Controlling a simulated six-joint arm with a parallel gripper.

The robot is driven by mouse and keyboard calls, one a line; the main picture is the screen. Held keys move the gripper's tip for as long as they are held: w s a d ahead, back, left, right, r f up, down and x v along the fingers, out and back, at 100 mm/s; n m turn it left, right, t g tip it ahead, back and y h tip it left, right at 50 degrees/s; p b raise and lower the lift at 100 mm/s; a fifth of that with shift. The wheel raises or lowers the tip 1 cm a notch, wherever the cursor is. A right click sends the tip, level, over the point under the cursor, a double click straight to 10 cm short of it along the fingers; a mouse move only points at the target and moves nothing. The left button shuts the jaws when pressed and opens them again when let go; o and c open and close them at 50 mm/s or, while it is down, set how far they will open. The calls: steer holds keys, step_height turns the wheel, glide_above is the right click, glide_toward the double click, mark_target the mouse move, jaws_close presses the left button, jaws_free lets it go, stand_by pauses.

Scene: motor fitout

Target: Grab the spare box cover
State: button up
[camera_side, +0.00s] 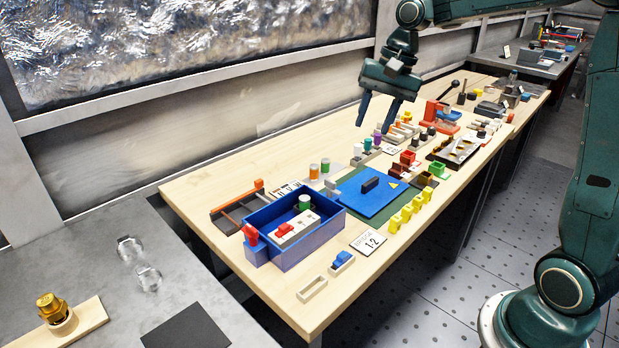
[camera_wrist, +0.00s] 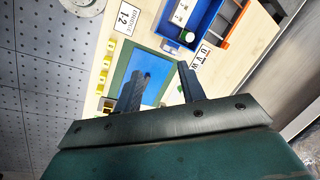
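The spare box cover (camera_side: 368,193) is a flat blue plate with a dark raised handle (camera_side: 371,184) and a small yellow warning label. It lies on a dark green mat (camera_side: 343,215) on the wooden bench. It also shows in the wrist view as a blue plate (camera_wrist: 152,68), partly hidden behind my fingers. My gripper (camera_side: 376,114) is open and empty, above the bench and behind the cover in the side view. In the wrist view my gripper's two fingers (camera_wrist: 165,80) stand apart, with the cover seen between and beyond them.
An open blue box (camera_side: 309,245) with parts inside stands left of the cover. Yellow blocks (camera_side: 407,215) line its right edge. Small coloured parts crowd the bench behind.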

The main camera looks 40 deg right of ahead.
steer(key=w+d+f+m+g+y, duration=0.1)
steer(key=w+d+f+m, duration=0.3)
steer(key=w+d+f, duration=0.35)
steer(key=m+g+y, duration=0.1)
steer(key=m, duration=0.3)
glide_toward(371, 180)
steer(key=f, duration=0.2)
steer(key=shift+a+f, duration=0.55)
steer(key=shift+f, duration=0.15)
steer(key=shift+x, duration=2.95)
steer(key=shift+r, duration=0.1)
jaws_close()
